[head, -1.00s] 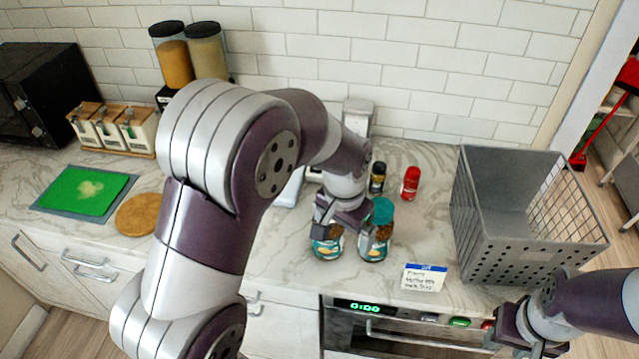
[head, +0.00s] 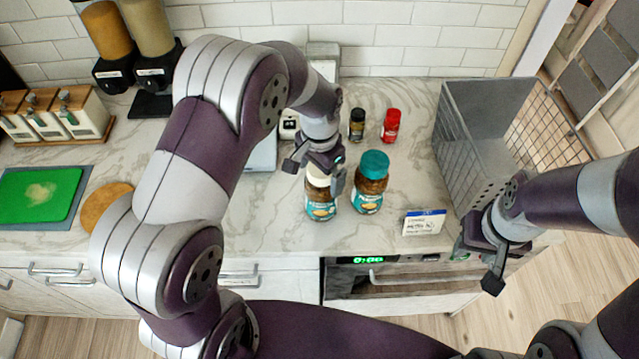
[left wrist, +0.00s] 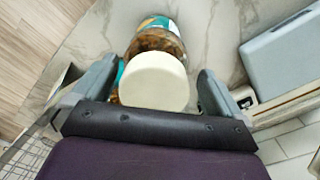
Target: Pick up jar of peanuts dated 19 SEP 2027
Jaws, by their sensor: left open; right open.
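Two peanut jars with teal labels stand upright near the counter's front. The left jar (head: 321,206) has a cream-white lid; the right jar (head: 369,187) has a teal lid. Dates are not readable. My left gripper (head: 315,172) is open at the left jar's lid, pointing down. In the left wrist view the cream lid (left wrist: 153,82) lies between the open fingers, with gaps at the sides. A teal edge shows left of it, partly hidden. My right gripper (head: 480,265) is open and empty in front of the grey crate, right of the jars.
A small note card (head: 424,222) stands right of the jars. Behind are a black-lidded bottle (head: 357,125) and a red bottle (head: 391,126). A grey wire crate (head: 480,150) stands at right. A green cutting board (head: 40,195) and round wooden board (head: 106,206) lie at left.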

